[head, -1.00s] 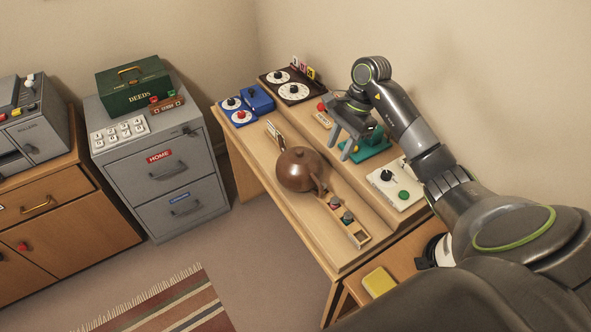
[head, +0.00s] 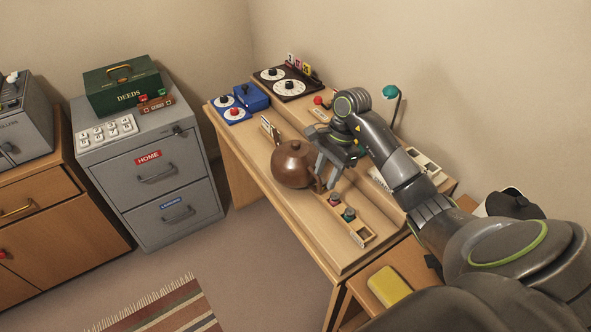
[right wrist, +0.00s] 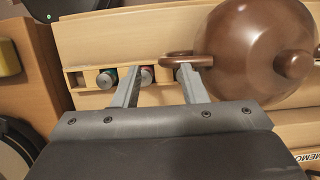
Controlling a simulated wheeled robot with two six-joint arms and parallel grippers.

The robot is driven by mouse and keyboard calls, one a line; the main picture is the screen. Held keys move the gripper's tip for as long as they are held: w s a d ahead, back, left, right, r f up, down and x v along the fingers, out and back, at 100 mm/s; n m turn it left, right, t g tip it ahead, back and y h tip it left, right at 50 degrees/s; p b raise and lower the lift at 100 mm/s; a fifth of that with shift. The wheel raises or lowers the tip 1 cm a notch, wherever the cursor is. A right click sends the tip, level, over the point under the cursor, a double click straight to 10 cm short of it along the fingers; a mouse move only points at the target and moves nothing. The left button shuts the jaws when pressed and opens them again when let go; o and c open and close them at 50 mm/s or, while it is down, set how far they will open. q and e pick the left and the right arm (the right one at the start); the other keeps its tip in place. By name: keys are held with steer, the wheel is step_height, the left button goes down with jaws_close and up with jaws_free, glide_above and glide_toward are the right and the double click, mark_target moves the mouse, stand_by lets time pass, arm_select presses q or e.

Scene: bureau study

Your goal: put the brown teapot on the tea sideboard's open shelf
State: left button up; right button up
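The brown teapot (head: 291,165) stands upright on the wooden desk (head: 262,165). It also shows large in the right wrist view (right wrist: 255,45), its loop handle (right wrist: 176,58) pointing left there. My right gripper (head: 328,180) is close beside the teapot on its handle side. Its two fingers are spread apart and hold nothing; in the right wrist view one finger overlaps the handle's outline, and I cannot tell whether they touch. My left gripper is not in view. I cannot make out the tea sideboard's open shelf in these frames.
A narrow wooden tray (head: 361,235) with small items lies near the teapot. Blue boxes (head: 250,97) and a dark dial panel (head: 287,83) stand at the desk's back. A yellow object (head: 389,286) lies at the front. A grey filing cabinet (head: 150,200) and wooden cabinet (head: 50,220) stand left.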

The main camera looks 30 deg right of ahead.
mark_target(319, 189)
steer(key=shift+a+f+p, duration=0.3)
steer(key=shift+f+p, duration=0.1)
steer(key=shift+f, duration=0.1)
steer(key=p+x, duration=0.1)
steer(key=x, duration=0.2)
steer(key=shift+w+a+f, duration=0.2)
steer(key=shift+a+f, duration=0.05)
steer(key=shift+f, duration=0.35)
steer(key=shift+c, duration=0.5)
jaws_close()
